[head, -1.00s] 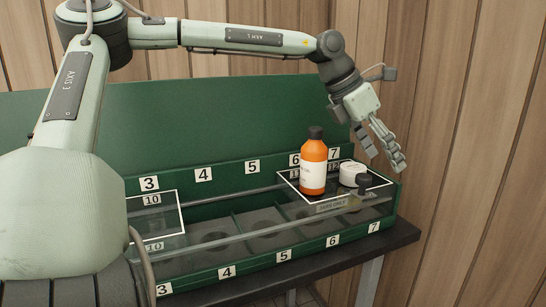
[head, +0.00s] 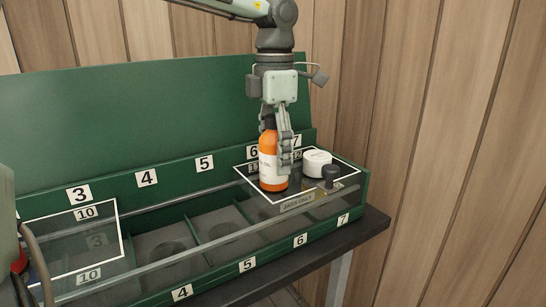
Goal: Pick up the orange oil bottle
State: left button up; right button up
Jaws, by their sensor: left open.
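The orange oil bottle (head: 268,165) has a white label and a dark cap. It stands upright on the white-outlined panel (head: 247,181) at the right end of the green rack. My left gripper (head: 278,150) points down from above, with its fingers around the upper part of the bottle. One finger covers the bottle's right side, and the cap is partly hidden. The gripper is open; I cannot tell whether a finger touches the bottle. My right gripper is not in view.
The green rack (head: 222,267) has numbered slots, rails and a second outlined panel (head: 122,232) at left. A wooden wall (head: 440,150) stands at right.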

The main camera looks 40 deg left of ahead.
pick_arm(q)
notch_tip(320, 180, down, 2)
jog(key=shift+f, duration=0.1)
jog(key=c, duration=1.5)
